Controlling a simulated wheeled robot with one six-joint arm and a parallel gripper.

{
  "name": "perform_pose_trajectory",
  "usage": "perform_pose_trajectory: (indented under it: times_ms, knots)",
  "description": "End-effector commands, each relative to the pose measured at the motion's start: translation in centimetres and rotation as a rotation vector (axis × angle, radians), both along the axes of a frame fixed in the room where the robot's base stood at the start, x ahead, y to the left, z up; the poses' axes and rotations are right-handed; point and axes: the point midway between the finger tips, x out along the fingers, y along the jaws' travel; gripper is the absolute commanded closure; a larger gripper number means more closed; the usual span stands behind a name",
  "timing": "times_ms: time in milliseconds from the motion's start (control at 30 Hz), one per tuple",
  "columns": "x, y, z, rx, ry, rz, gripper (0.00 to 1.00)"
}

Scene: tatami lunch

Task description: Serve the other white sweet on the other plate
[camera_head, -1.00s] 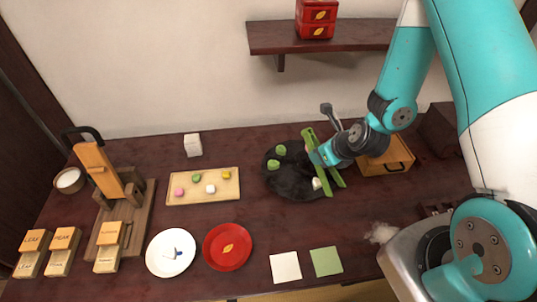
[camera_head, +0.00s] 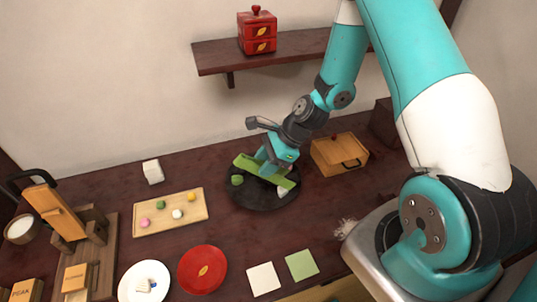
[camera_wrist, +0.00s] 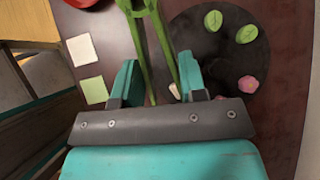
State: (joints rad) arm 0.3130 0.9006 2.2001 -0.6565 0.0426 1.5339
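My gripper (camera_wrist: 157,80) is over the dark round tray (camera_head: 245,201), with its teal fingers on either side of green tongs (camera_head: 272,174). The tongs (camera_wrist: 148,62) run between the fingers in the wrist view, their two arms spread apart. A small white sweet (camera_wrist: 174,91) lies low between the tong arms, close to the right finger. It also shows at the tray's right side in the head view (camera_head: 283,191). I cannot tell whether the tongs touch it. The red plate (camera_head: 190,283) is empty apart from its leaf emblem. The white plate (camera_head: 128,293) holds a white sweet (camera_head: 142,286).
Green sweets (camera_wrist: 246,34) and pink sweets (camera_wrist: 248,85) are on the tray. A wooden board (camera_head: 160,224) bears small coloured sweets. A wooden box (camera_head: 340,154) stands behind the tray. White (camera_head: 263,279) and green (camera_head: 301,265) squares lie in front. A wooden press (camera_head: 62,215) is at left.

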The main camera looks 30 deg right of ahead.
Motion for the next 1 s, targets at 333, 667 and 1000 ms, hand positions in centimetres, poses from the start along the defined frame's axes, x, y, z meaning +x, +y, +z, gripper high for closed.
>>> perform_pose_trajectory:
  times_ms: [333,667,1000]
  knots:
    - [-1.4,0.1,3.3,-0.002,0.003,0.486,0.64]
    - [-1.5,0.1,3.4,-0.002,0.005,0.502,0.64]
    - [-1.5,0.1,2.1,-0.001,0.005,0.499,0.64]
